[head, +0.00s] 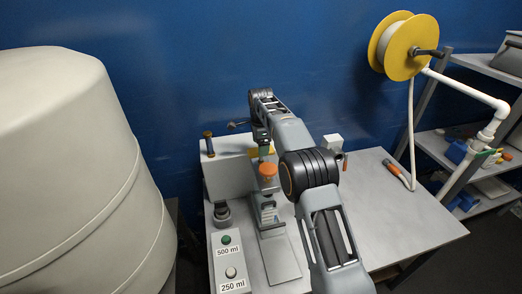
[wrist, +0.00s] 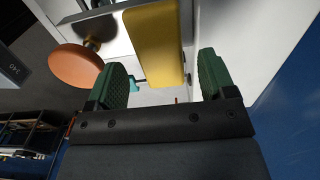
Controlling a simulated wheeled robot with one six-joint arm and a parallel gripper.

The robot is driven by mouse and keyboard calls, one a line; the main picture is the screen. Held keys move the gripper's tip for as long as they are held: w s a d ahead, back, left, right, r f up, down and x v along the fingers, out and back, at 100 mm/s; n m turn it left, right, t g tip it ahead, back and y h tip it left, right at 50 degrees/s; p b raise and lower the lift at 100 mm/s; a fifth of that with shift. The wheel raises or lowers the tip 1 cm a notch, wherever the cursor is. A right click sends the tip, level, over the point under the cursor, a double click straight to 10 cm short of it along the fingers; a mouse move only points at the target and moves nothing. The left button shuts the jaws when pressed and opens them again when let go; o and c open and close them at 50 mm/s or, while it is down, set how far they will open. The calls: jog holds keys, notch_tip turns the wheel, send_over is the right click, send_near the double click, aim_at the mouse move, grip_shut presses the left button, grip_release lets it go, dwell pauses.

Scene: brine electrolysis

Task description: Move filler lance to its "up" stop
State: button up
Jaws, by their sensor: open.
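The filler stand (head: 270,215) is on the bench, with an orange knob (head: 268,170) on its front. A yellow bar (wrist: 155,45) shows close up in the wrist view, and a bit of yellow (head: 256,152) shows behind my gripper in the head view. It may be the filler lance's handle; I cannot tell for sure. My gripper (wrist: 160,80) is open, its two green fingers on either side of the bar's near end, with visible gaps. The orange knob (wrist: 75,70) is just left of the left finger. My arm hides part of the stand in the head view.
A button box (head: 232,265) marked 500 ml and 250 ml is at the bench's front left. A large beige tank (head: 70,170) stands left. A yellow hose reel (head: 405,45) and shelves (head: 480,140) are at right.

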jog(key=shift+f, duration=0.95)
jog(key=c, duration=1.3)
notch_tip(320, 180, up, 5)
jog(key=p, duration=0.4)
jog(key=shift+f+p, duration=0.1)
jog(key=shift+p, duration=0.2)
jog(key=shift+w+f, duration=0.1)
jog(key=o, duration=1.1)
jog(key=shift+o, duration=1)
